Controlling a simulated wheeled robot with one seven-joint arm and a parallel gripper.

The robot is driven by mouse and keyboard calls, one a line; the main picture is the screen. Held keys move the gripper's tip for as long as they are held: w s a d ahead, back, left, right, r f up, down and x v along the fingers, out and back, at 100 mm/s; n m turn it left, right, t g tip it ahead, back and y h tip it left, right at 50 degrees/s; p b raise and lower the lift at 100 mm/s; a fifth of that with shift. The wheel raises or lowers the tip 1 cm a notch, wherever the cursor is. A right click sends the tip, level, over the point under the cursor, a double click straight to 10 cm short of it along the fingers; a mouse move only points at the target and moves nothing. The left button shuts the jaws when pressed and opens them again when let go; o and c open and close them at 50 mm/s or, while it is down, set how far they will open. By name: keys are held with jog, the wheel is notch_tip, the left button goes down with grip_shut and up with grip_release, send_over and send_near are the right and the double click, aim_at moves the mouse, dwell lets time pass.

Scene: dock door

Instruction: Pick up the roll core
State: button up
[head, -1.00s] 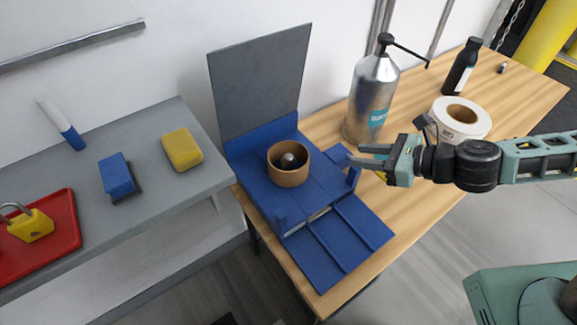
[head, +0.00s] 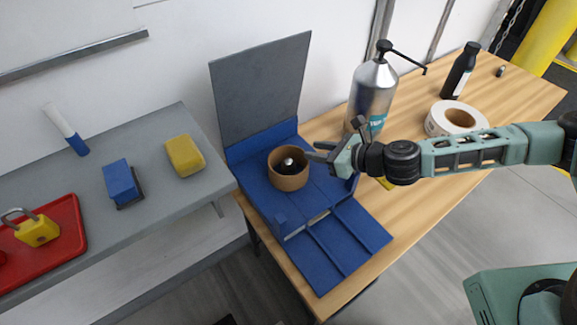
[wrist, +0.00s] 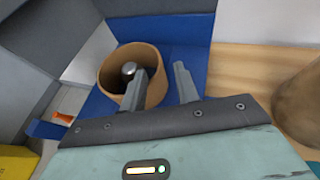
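The roll core (head: 289,178) is a short brown cardboard ring. It stands on the blue bed of a label printer-like device (head: 345,238), around a dark spindle with a shiny round tip (head: 288,162). My gripper (head: 316,151) is at the core's right rim, open and empty. In the wrist view, my gripper (wrist: 158,78) has one finger over the opening of the core (wrist: 112,72) and the other outside its right wall. I cannot tell how deep the first finger reaches. It partly hides the core's inside.
A grey upright lid (head: 262,90) stands behind the core. A metal bottle (head: 371,95), white label roll (head: 437,124) and dark bottle (head: 459,72) stand on the wooden table (head: 520,95). The grey shelf at left holds a yellow block (head: 184,155), blue block (head: 121,182) and red tray (head: 66,245).

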aim_at(300, 148)
jog(key=x, duration=0.4)
jog(key=shift+w+a, duration=0.1)
grip_shut()
